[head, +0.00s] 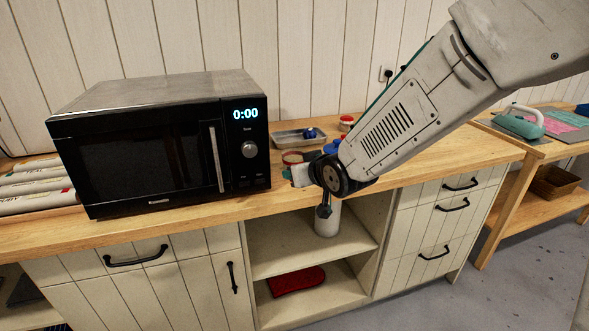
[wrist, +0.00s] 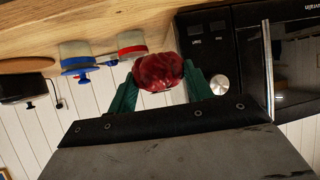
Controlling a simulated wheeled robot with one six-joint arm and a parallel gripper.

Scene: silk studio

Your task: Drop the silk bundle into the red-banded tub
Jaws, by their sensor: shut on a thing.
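The silk bundle (wrist: 159,72) is dark red and glossy, and sits between the green fingers of my gripper (wrist: 160,85) in the wrist view. My gripper is shut on it. The red-banded tub (wrist: 131,46) is pale with a red band, and appears just left of the bundle in that view, apparently beyond it. There my gripper (head: 291,173) is near the counter's front edge, mostly hidden by my wrist, and I cannot make out the bundle.
A blue-banded tub (wrist: 77,56) stands beside the red-banded one. A metal tray (head: 288,138) with a blue item lies behind them, with a small red-topped jar (head: 346,123) nearby. The black microwave (head: 160,145) stands close on the left. The counter (head: 440,153) is clear on the right.

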